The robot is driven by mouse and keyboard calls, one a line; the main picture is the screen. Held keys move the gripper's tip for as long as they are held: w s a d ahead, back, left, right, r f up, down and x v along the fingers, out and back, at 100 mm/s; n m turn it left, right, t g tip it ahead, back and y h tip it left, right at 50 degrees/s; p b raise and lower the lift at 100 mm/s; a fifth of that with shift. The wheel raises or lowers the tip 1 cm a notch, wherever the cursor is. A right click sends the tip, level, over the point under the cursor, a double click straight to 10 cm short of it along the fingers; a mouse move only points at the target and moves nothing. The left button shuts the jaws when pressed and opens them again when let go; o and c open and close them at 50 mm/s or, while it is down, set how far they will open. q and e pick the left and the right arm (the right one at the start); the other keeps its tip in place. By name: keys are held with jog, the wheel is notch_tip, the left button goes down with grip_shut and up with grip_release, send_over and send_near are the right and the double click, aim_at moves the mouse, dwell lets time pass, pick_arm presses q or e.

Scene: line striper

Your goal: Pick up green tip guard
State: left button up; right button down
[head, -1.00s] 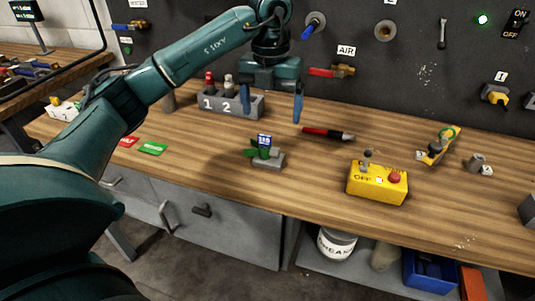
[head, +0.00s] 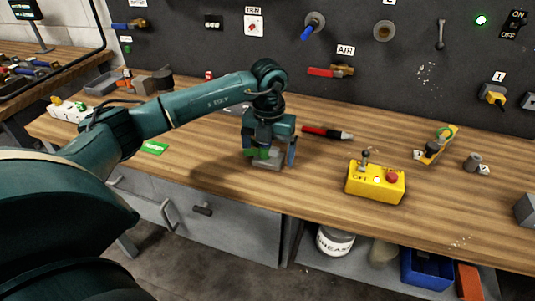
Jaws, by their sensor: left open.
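The green tip guard (head: 263,153) is on a small grey stand (head: 265,165) on the wooden workbench, left of the yellow control box. My left gripper (head: 270,154) points down over the stand and is open. One blue finger is on the left of the green guard and the other is on its right. The gripper body covers the upper part of the guard, so I cannot tell whether the fingers touch it. My right gripper is not in view.
A yellow control box (head: 376,183) with a lever and red button stands to the right. A green card (head: 154,148) lies flat to the left. The bench front between the stand and control box is clear.

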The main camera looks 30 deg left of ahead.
pick_arm(q)
jog(key=shift+f, duration=0.2)
jog(key=shift+r, duration=0.1)
jog(key=c, duration=1.3)
